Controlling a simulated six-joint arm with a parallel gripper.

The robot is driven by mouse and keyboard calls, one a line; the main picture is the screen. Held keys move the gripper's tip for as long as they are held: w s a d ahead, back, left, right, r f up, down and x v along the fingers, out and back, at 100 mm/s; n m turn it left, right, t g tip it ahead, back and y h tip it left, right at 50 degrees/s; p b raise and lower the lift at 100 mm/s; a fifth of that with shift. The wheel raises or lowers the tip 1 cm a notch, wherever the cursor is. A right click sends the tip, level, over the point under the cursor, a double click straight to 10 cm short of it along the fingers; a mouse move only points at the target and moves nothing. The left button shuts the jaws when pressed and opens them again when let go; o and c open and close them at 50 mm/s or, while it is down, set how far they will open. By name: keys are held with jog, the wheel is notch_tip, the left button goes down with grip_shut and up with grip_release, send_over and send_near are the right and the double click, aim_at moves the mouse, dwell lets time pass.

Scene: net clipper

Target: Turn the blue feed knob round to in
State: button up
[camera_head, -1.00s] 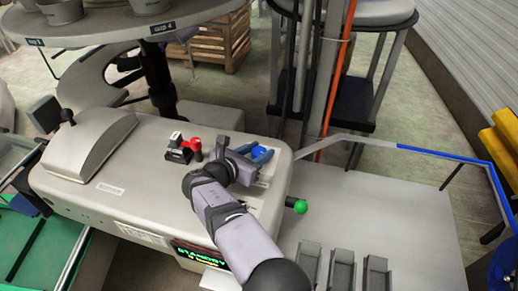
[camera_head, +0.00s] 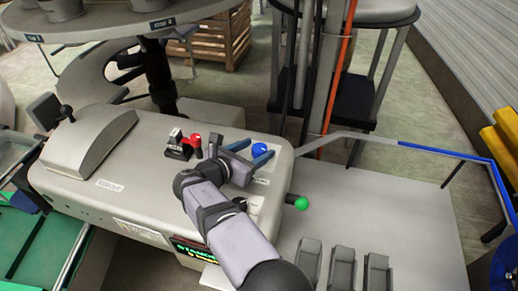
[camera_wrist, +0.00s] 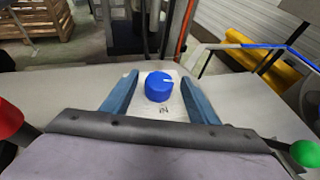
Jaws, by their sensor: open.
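The blue feed knob (camera_head: 260,150) sits on top of the grey machine housing, near its right end. A label reading "IN" shows on the near side of the knob. My gripper (camera_head: 250,153) is open and empty, its fingers apart and short of the knob. It also shows in the wrist view (camera_wrist: 158,95), with no visible contact on the knob.
A green ball-ended lever (camera_head: 301,203) sticks out at the housing's right end. An orange upright (camera_head: 338,80) rises behind.

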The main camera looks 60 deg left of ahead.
jog(key=shift+b+v, duration=0.55)
jog(key=shift+v, duration=1.95)
jog(key=shift+r, duration=0.1)
jog(key=shift+s+d+r+p, duration=0.2)
jog(key=shift+s+p, duration=0.25)
jog(key=shift+p, duration=0.8)
jog(key=shift+s+d+f+p, duration=0.1)
jog(key=shift+s+d+p, duration=0.1)
jog(key=shift+s+p, duration=0.2)
jog(key=shift+f, duration=0.15)
jog(key=shift+p+x, duration=1.1)
jog(key=shift+x, duration=2.65)
jog(key=c, duration=1)
jog(key=shift+c, duration=0.2)
